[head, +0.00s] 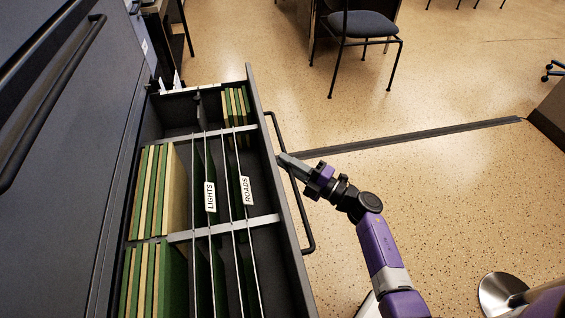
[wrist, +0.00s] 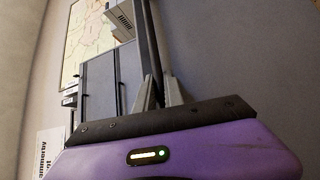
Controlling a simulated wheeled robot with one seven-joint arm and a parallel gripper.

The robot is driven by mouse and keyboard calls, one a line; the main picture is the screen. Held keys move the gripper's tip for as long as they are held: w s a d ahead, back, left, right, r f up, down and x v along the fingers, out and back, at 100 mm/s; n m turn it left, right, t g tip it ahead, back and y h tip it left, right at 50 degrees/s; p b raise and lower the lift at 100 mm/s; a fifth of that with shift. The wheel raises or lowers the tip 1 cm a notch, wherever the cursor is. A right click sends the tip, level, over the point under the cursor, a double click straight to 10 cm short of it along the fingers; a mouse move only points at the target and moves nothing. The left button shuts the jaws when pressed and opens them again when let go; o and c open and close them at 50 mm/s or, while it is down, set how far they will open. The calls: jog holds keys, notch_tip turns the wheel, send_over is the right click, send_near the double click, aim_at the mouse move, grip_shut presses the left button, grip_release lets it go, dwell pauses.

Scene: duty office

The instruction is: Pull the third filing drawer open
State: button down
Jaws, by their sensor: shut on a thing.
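A filing drawer (head: 256,95) is pulled well out of the dark grey cabinet (head: 75,190) in the head view. Its inside shows green and tan folders, with dividers tagged LIGHTS (head: 210,197) and ROADS (head: 248,191). A dark bar handle (head: 307,225) runs along its front. My gripper (head: 284,160) is at that handle, shut on its bar, outside the drawer front. In the wrist view the two grey fingers (wrist: 159,92) close around the dark bar. Which drawer this is by number cannot be told.
Another closed drawer with a bar handle (head: 50,105) is at the upper left. A chair (head: 360,25) stands at the back. A dark floor strip (head: 410,136) crosses behind my arm. A round metal base (head: 500,295) is at the lower right. Speckled floor between is open.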

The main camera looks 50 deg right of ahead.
jog(key=shift+s+f, duration=0.1)
jog(key=c, duration=1.7)
grip_release()
jog(key=shift+c, duration=0.2)
jog(key=s+d+f, duration=0.1)
jog(key=s, duration=0.6)
jog(key=shift+s+p, duration=0.3)
jog(key=shift+p, duration=0.1)
jog(key=shift+d, duration=0.1)
